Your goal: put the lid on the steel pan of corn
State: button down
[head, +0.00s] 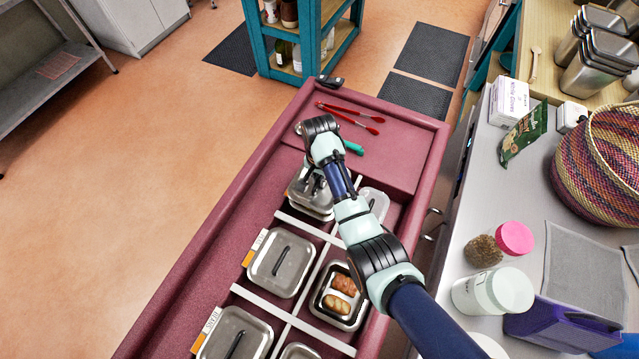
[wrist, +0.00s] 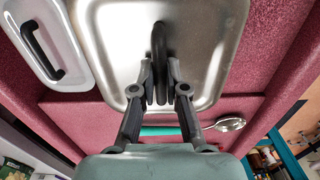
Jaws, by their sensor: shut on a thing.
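My gripper (wrist: 160,85) is shut on the black handle (wrist: 160,50) of a steel lid (wrist: 215,40), which fills the upper middle of the wrist view. In the head view the same lid (head: 303,185) is at the rear left of the divided section of the cart, partly hidden by my arm. A steel rim (head: 318,215) shows just under it; I cannot tell whether the lid touches it. No corn shows in either view, and what lies under the lid is hidden.
Lidded steel pans (head: 281,263) stand nearer in the red cart (head: 170,310). An open pan (head: 325,308) holds brown food pieces. A pale lid (head: 377,200) lies right of my gripper. Red tongs (head: 345,114) and a green-handled spoon (wrist: 228,123) lie behind.

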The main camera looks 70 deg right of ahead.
jog(key=shift+f, duration=1.6)
jog(key=shift+f+b, duration=0.5)
jog(key=shift+f, duration=0.1)
jog(key=c, duration=1.2)
grip_release()
notch_tip(320, 180, up, 13)
jog(key=p, duration=0.2)
jog(key=shift+r+p, duration=0.15)
jog(key=shift+p, duration=0.25)
jog(key=shift+a, duration=0.1)
